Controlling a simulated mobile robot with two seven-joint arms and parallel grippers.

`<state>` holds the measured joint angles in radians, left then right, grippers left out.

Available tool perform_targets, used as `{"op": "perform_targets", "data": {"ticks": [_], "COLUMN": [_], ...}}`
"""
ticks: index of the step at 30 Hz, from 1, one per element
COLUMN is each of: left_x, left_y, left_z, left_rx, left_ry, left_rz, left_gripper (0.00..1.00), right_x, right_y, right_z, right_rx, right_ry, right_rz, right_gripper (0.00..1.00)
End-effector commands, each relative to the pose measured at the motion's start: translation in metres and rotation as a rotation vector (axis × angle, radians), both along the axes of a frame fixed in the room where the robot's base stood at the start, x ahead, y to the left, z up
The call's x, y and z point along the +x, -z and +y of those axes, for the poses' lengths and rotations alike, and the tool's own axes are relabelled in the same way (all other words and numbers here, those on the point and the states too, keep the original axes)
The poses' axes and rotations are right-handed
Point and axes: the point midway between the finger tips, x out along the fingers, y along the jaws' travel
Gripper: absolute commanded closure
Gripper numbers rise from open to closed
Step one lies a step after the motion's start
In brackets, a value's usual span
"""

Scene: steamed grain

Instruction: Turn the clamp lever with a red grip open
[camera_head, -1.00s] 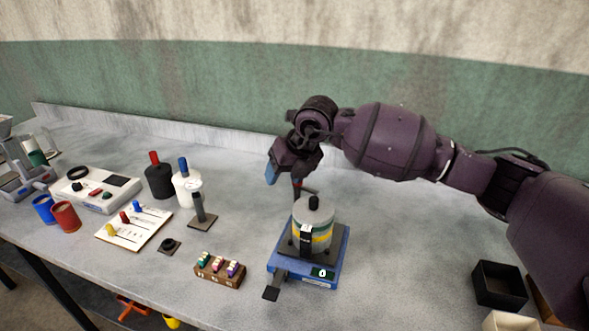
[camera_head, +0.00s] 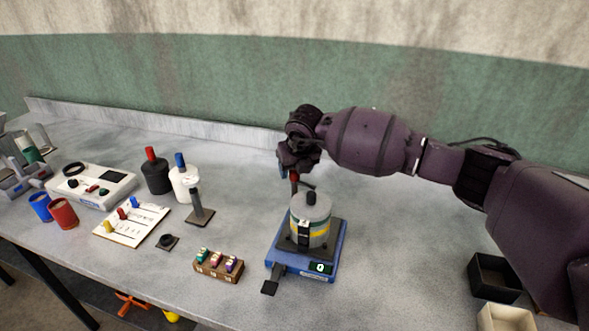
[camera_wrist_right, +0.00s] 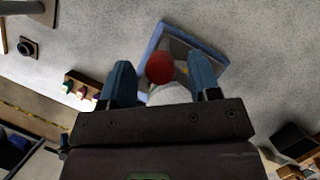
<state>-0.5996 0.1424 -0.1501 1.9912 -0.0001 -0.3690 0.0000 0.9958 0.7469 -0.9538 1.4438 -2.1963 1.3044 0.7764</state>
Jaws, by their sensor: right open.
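The clamp lever's red grip (camera_head: 294,177) stands upright at the back of a blue-based device (camera_head: 338,250) that bears a grey canister with a yellow band (camera_head: 310,228). In the right wrist view the red grip (camera_wrist_right: 160,68) shows end-on between the two blue fingers, with a gap on each side. My right gripper (camera_head: 285,168) is open and empty, just behind and above the grip. It also shows in the wrist view (camera_wrist_right: 161,80), where the lever's lower part is hidden. My left gripper is not in view.
A small block with colored pieces (camera_head: 218,266) and a post on a plate (camera_head: 199,200) stand left of the device. Black and white bottles (camera_head: 185,183) stand further back. A black open box (camera_head: 495,277) is at the right. The table behind the device is clear.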

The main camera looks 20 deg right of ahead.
Motion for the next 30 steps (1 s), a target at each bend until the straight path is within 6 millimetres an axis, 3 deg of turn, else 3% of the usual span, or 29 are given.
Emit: {"op": "perform_targets", "data": {"ticks": [13,23,30], "left_x": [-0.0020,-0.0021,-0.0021], "left_y": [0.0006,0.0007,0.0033], "left_z": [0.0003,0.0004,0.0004], "left_rx": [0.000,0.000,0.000], "left_ry": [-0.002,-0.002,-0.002], "left_rz": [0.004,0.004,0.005], "left_gripper": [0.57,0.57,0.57], "right_x": [0.0035,0.0035,0.0036], "right_y": [0.0096,0.0093,0.0096], "right_z": [0.0006,0.0006,0.0004], "right_rx": [0.001,0.001,0.001], "right_ry": [-0.001,0.000,-0.020], "right_rz": [0.000,0.000,0.000], "right_gripper": [0.44,0.93,0.93]}}
